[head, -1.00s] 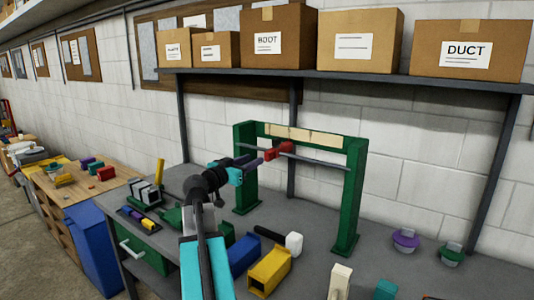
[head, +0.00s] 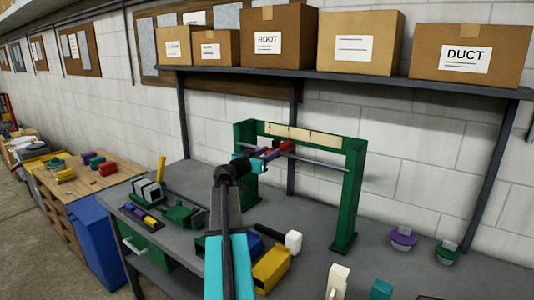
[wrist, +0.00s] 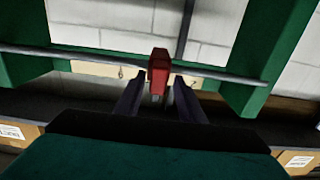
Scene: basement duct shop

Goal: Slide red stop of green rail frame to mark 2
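The green rail frame (head: 350,195) stands on the grey bench, with a thin grey rail (head: 325,163) across it. The red stop (head: 287,146) sits on the rail, left of its middle, partly hidden by my gripper in the head view. A pale strip (head: 297,134) with divisions runs along the top bar; no mark numbers are readable. My gripper (head: 272,154) points at the stop.
A yellow block (head: 271,268) and a white-headed mallet (head: 293,241) lie on the bench below my arm. Purple (head: 403,238) and green (head: 447,252) knob-like parts sit at the right. A shelf (head: 350,77) with cardboard boxes runs above the frame.

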